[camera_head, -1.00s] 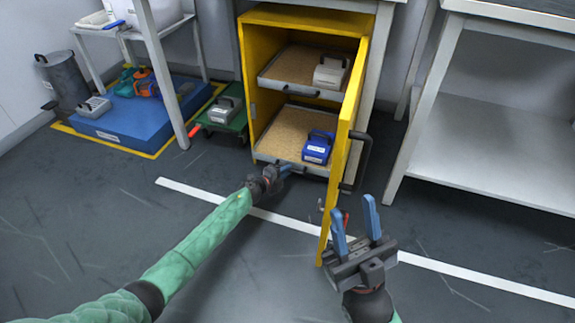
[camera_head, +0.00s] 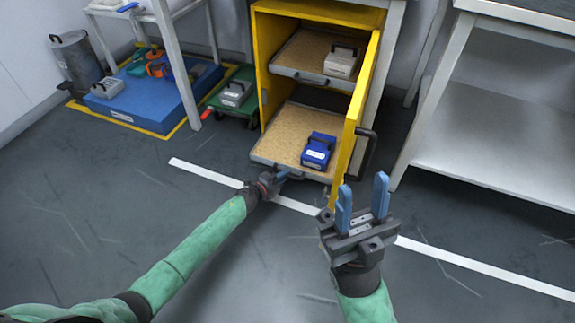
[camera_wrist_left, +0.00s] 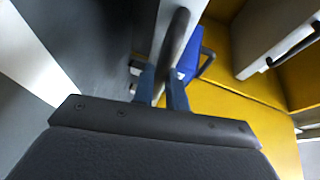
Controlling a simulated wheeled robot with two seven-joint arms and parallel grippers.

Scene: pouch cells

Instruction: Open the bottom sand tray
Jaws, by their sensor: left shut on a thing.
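The yellow cabinet (camera_head: 262,88) stands with its door (camera_head: 357,110) swung open toward me. The bottom sand tray (camera_head: 284,140) is pulled partly out past the cabinet front, with a blue pouch cell pack (camera_head: 318,150) on its sand at the right. My left gripper (camera_head: 283,176) is at the front edge of this tray, shut on its handle. In the left wrist view the dark handle bar (camera_wrist_left: 178,38) lies between the blue fingers. My right gripper (camera_head: 361,207) is open and empty, fingers up, in front of the door.
The upper sand tray (camera_head: 290,72) holds a grey-white pack (camera_head: 343,60). A green cart (camera_head: 240,112) stands left of the cabinet, near a blue platform (camera_head: 160,103). A grey shelf table (camera_head: 470,150) stands at right. The floor in front is clear.

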